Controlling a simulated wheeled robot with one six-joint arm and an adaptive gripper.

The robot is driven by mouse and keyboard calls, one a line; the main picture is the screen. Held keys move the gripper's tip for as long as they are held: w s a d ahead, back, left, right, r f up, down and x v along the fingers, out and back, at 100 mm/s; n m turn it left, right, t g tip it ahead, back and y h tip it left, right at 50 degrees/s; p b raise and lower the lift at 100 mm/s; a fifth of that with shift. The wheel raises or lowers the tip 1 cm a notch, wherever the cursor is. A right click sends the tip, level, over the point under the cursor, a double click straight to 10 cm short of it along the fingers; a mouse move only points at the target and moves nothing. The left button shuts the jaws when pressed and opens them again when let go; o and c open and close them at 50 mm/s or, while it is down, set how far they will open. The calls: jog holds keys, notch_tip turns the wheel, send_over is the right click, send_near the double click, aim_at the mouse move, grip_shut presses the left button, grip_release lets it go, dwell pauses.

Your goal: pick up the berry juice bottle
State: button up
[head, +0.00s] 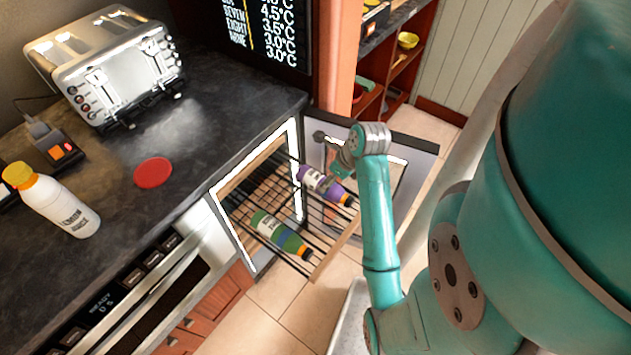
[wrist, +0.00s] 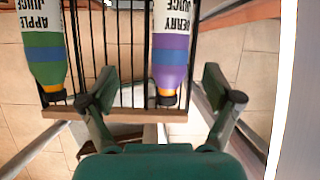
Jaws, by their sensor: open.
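My gripper (wrist: 160,88) is open and empty. Its two fingers are spread, and the bottle's cap end appears between them, nearer the right finger. I cannot tell how far the fingers are from the bottle. In the head view my wrist partly hides the gripper.
A green apple juice bottle (head: 280,234) lies on the same rack, left of the berry bottle in the wrist view (wrist: 45,62). An open door (head: 415,146) stands beside the rack. The counter holds a toaster (head: 112,68), a white bottle (head: 62,205) and a red disc (head: 153,172).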

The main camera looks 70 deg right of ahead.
jog(key=shift+s+d+r+m, duration=0.15)
jog(key=shift+d+r+m, duration=0.15)
jog(key=shift+d+m, duration=0.15)
jog(key=shift+d, duration=0.15)
jog(key=x, duration=0.5)
jog(key=shift+f, duration=0.1)
jog(key=shift+d+x, duration=0.15)
jog(key=shift+x, duration=1.2)
jog(key=shift+d+x, duration=0.1)
jog(key=shift+x, duration=1.25)
jog(key=shift+s, duration=0.2)
jog(key=c, duration=1.6)
